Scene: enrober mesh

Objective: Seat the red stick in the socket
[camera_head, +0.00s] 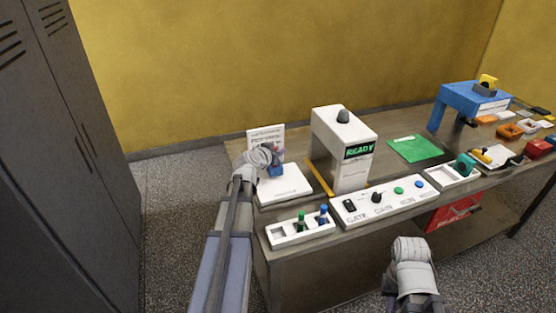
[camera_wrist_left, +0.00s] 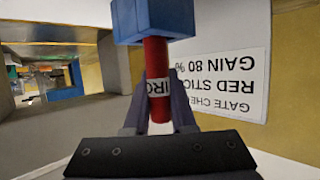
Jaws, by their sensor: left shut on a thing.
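My left gripper (camera_head: 265,160) is over the white pad (camera_head: 290,188) at the left end of the table. In the left wrist view, the left gripper (camera_wrist_left: 160,105) is shut on the red stick (camera_wrist_left: 156,60), which has a white label. The stick's far end meets a blue block (camera_wrist_left: 155,20); I cannot tell how deep it goes. The blue block shows small beside the gripper in the head view (camera_head: 276,170), where the stick is hidden. My right gripper (camera_head: 412,255) is at the bottom, in front of the table, its fingers hidden.
A white rack (camera_head: 285,238) holds a green stick (camera_head: 301,221) and a blue stick (camera_head: 322,215). A control panel (camera_head: 350,216) and a white arch (camera_head: 350,175) reading READY stand to the right. A sign (camera_head: 266,135) is behind my left gripper.

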